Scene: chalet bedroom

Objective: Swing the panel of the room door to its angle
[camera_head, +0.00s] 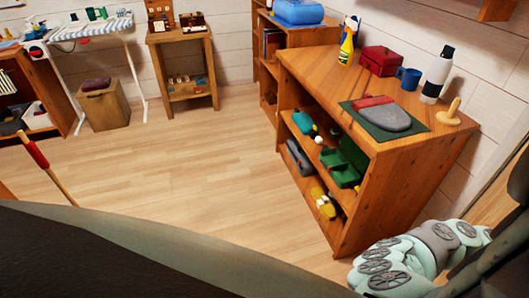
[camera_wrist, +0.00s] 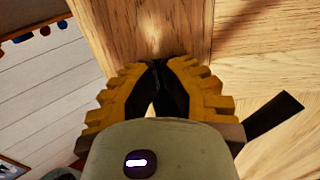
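In the wrist view my gripper (camera_wrist: 157,66) has yellow ridged fingers with black inner pads. Their tips meet, with a narrow gap lower down and nothing visible held in it. A wooden upright surface (camera_wrist: 150,28) lies just beyond the fingertips; I cannot tell whether it is the door panel or whether the tips touch it. A dark flat bar (camera_wrist: 268,115) sticks out to the right from behind the gripper; what it belongs to is unclear. In the head view the gripper is out of sight, and no door panel can be made out for certain.
A wooden shelf unit (camera_head: 358,190) stands right of centre in the head view, near my arm, with a mug (camera_head: 408,78) and bottle (camera_head: 438,75) on top. A small wooden stand (camera_head: 183,92) and a bin (camera_head: 104,106) stand at the back. The floor (camera_head: 170,185) between is clear.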

